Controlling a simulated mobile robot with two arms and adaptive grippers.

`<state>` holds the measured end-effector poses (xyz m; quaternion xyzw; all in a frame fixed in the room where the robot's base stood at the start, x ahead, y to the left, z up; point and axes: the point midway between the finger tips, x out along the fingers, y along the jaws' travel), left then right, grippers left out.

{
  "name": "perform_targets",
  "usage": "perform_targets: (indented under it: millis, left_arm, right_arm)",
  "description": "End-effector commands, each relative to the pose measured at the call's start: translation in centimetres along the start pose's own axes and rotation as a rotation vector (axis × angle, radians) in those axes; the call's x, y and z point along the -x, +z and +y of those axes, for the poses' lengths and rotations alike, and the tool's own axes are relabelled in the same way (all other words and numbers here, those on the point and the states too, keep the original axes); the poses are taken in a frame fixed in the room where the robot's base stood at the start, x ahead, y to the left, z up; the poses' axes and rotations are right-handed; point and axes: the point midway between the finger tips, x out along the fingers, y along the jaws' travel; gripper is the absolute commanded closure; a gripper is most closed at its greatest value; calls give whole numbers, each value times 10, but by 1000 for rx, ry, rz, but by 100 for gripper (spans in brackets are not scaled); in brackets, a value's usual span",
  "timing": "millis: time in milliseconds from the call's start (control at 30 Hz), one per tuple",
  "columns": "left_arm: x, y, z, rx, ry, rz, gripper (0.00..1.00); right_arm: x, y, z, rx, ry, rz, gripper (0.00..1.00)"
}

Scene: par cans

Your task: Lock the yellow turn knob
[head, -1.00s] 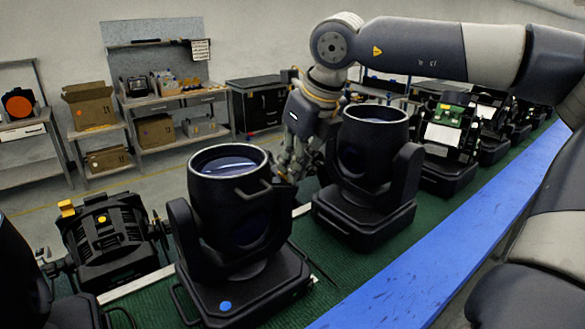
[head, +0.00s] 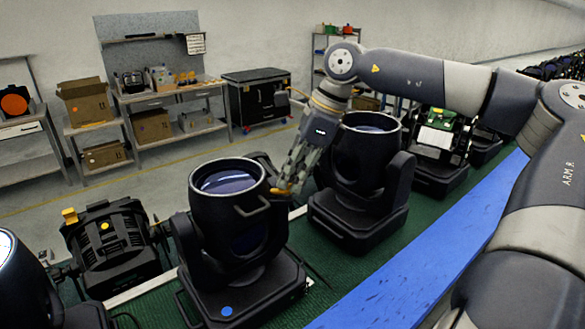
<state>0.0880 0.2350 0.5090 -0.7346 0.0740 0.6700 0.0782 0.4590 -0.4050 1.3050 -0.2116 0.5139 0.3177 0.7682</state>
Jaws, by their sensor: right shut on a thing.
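A black stage light (head: 240,235) with a round lens on top stands upright on the green belt, a blue dot on its base. My right gripper (head: 286,187) reaches down to the right side of its head, between it and a second black light (head: 362,170). A small yellow piece, the yellow turn knob (head: 281,192), shows at the fingertips. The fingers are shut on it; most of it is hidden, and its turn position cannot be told. My left gripper is not in view.
A smaller black par can (head: 112,250) with yellow parts stands at the left. More lights (head: 440,150) line the belt beyond. A blue edge strip (head: 440,240) runs along the near side. Shelves with cardboard boxes (head: 88,103) stand behind.

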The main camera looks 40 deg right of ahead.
Motion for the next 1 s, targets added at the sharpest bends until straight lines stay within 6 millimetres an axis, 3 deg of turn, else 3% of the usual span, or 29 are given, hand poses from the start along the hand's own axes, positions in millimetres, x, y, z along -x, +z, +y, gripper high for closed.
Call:
perform_targets:
  millis: [733, 767, 833, 1000]
  left_arm:
    - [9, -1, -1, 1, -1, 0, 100]
    - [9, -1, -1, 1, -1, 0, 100]
    - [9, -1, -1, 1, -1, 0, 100]
    - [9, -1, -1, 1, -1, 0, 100]
  right_arm:
    - [2, 1, -2, 78, 25, -3, 100]
    - [2, 1, -2, 78, 25, -3, 86]
    - [2, 1, -2, 77, 25, -3, 72]
    - [1, 1, -2, 76, 28, -2, 72]
